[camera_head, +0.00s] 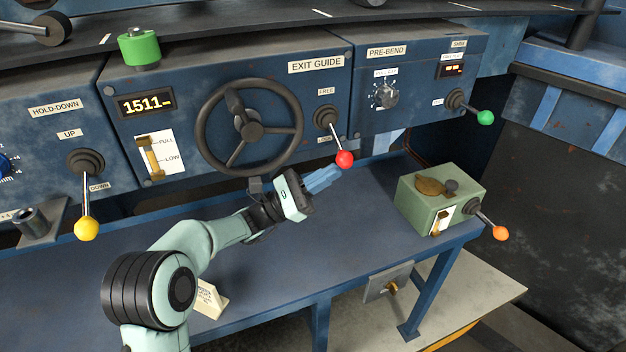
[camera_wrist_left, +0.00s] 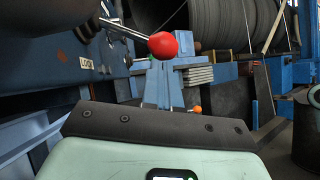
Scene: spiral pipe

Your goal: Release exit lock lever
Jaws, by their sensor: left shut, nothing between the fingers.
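The exit lock lever is a metal rod with a red ball knob (camera_head: 344,159) on a black round mount (camera_head: 326,118) in the EXIT GUIDE panel. It slants downward, away from the FREE label (camera_head: 326,91) above the mount. My left gripper (camera_head: 333,176) is shut and empty, its blue fingertips just below and left of the red ball. Whether they touch it, I cannot tell. In the left wrist view the red ball (camera_wrist_left: 163,45) is near the top middle, with a LOCK label (camera_wrist_left: 87,64) left of it. My right gripper is not in view.
A black handwheel (camera_head: 249,127) is left of the lever. A green box (camera_head: 441,199) with an orange-knobbed lever (camera_head: 500,233) stands on the blue bench to the right. A green-knobbed lever (camera_head: 485,118) and a yellow-knobbed one (camera_head: 87,229) stick out of neighbouring panels.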

